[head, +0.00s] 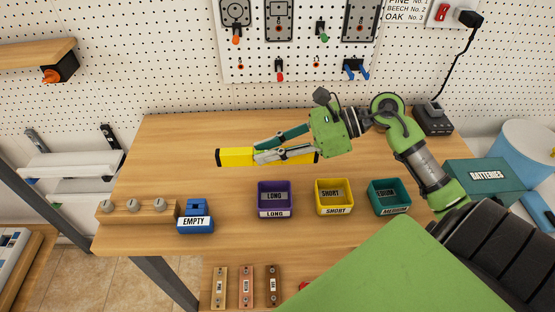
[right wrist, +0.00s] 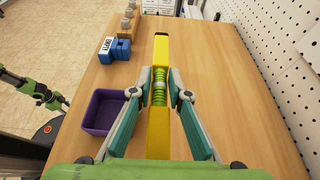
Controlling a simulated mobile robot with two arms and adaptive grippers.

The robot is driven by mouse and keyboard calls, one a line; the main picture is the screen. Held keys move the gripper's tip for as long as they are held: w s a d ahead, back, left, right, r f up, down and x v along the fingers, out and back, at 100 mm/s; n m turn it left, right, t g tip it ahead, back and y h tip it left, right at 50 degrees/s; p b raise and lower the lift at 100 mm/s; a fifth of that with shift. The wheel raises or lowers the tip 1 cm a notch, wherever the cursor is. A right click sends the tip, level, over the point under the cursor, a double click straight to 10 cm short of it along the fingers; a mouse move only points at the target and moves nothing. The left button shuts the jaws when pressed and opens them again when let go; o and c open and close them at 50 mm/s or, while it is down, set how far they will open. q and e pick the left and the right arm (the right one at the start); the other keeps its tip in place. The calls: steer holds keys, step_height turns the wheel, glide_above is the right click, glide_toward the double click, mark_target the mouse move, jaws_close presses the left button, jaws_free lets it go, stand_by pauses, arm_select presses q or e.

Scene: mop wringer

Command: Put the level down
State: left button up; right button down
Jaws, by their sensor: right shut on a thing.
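The level is a yellow bar (head: 236,157) with black ends, lying lengthwise left to right in the head view. My right gripper (head: 260,150) is shut on it around the middle. In the right wrist view the level (right wrist: 161,55) runs away from me between the two fingers, with a green vial section between them. It is over the wooden workbench (head: 165,135); I cannot tell whether it touches the top. Part of my left arm and gripper (right wrist: 42,95) shows at the left edge of the right wrist view, away from the bench; its jaw state is unclear.
Purple LONG (head: 274,212), yellow SHORT (head: 336,210) and teal MEDIUM (head: 391,210) bins stand in front of the level. A blue EMPTY box (head: 196,222) and a wooden block with knobs (head: 135,212) stand at the left. A BATTERIES box (head: 487,177) is right. The back-left bench is clear.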

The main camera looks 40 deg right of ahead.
mark_target(277, 175)
steer(key=shift+d+f, duration=0.45)
steer(key=shift+f, duration=0.05)
steer(key=shift+s+d+f, duration=0.1)
steer(key=shift+d+f, duration=0.35)
steer(key=shift+f, duration=0.05)
step_height(277, 175, down, 4)
steer(key=shift+d+r+p, duration=0.15)
steer(key=shift+r+p, duration=0.05)
steer(key=shift+p, duration=0.5)
arm_select(q)
steer(key=shift+s+a+r, duration=0.3)
steer(key=shift+s+r, duration=0.1)
steer(key=shift+r, duration=0.3)
arm_select(e)
steer(key=shift+f, duration=0.2)
steer(key=c, duration=1.9)
jaws_free()
arm_select(q)
steer(key=shift+f, duration=0.15)
